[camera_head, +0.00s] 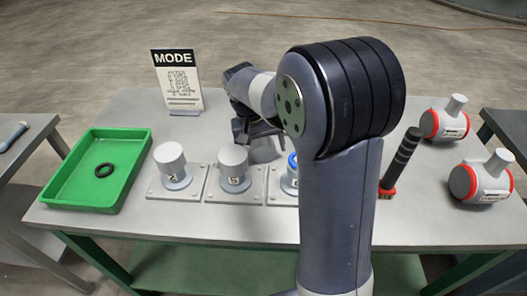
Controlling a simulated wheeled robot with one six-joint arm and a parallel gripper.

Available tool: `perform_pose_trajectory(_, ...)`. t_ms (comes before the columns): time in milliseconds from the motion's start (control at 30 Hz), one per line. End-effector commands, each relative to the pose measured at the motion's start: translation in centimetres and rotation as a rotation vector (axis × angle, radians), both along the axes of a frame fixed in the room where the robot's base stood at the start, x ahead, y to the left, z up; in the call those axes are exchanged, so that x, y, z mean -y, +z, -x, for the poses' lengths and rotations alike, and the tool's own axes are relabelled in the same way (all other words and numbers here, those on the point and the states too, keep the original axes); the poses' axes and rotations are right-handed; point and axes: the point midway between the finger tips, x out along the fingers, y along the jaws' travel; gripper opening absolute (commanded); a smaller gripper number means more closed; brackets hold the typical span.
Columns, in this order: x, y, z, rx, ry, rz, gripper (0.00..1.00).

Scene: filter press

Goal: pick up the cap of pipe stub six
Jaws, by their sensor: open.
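Three pipe stubs stand on square grey plates in a row on the table. The left stub (171,162) and the middle stub (234,165) have grey cylindrical tops; their labels are too small to read surely. The right stub (292,172) shows a blue and white upper part and is mostly hidden behind my arm. A grey rounded piece (264,152), perhaps a cap, is behind and between the middle and right stubs. My gripper (256,138) is open, pointing down just above or around this piece; I cannot tell whether they touch.
A MODE sign (177,80) stands at the back. A black and red handled tool (402,158) and two red-and-grey valve bodies (443,122) (482,180) are at the right.

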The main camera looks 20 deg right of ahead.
Motion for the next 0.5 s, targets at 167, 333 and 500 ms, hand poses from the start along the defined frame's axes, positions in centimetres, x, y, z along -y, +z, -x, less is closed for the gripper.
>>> perform_pose_trajectory(167, 0.05, -0.23, 0.03, -0.001, 0.0, 0.0, 0.85)
perform_pose_trajectory(333, 0.04, -0.21, 0.03, 0.0, 0.0, 0.0, 0.78)
perform_pose_trajectory(500, 0.03, -0.19, 0.01, 0.0, 0.0, 0.0, 0.64)
